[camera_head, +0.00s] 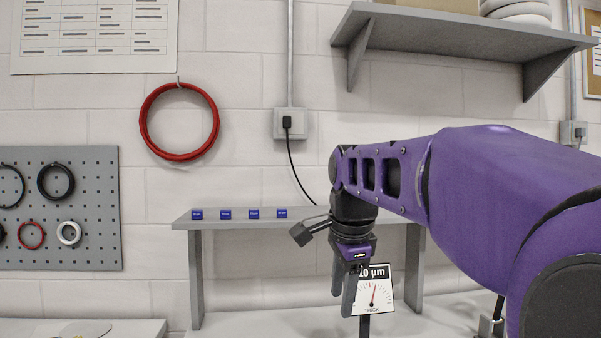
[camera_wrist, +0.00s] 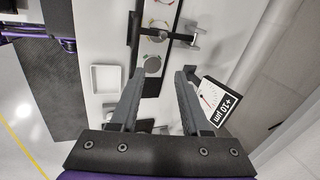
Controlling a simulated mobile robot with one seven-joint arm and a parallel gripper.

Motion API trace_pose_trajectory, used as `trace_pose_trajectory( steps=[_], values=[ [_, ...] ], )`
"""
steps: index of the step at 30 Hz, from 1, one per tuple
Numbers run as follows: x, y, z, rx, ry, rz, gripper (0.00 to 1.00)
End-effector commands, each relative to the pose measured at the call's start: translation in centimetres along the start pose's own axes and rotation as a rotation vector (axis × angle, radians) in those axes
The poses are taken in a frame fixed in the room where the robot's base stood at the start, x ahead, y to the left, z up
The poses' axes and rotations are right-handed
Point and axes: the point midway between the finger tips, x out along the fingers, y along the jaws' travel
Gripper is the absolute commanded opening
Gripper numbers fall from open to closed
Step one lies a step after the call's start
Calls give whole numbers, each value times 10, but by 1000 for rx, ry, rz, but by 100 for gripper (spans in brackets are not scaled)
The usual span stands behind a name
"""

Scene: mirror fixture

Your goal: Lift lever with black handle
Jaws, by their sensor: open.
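My gripper (camera_head: 343,298) points down, with its fingers apart and nothing between them. The wrist view shows its two dark fingers (camera_wrist: 163,72) spread over the white table. The black bar may be the lever's handle; I cannot tell for certain. In the head view, the small black upright piece (camera_head: 498,308) at lower right is partly hidden by my arm.
The "10 µm" dial sign (camera_head: 376,290) stands close beside my gripper, right of the fingers in the wrist view (camera_wrist: 213,100). A grey raised shelf (camera_head: 240,222) with small blue blocks stands behind. A white square tray (camera_wrist: 106,78) lies left of the fingers.

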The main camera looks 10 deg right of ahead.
Motion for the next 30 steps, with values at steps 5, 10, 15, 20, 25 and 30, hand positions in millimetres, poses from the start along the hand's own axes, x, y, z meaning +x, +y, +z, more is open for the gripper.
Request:
trace_pose_trajectory(
  steps=[5,10,15,20,25,30],
  values=[
    [-11,-32,-14,-108,38,-133,47],
    [-24,-60,-28,-208,91,-252,47],
    [-42,-86,-42,-306,157,-362,47],
    [-60,-109,-56,-395,231,-458,47],
    [-82,-131,-70,-488,321,-551,47],
    [-107,-150,-83,-578,424,-635,47]
  ],
)
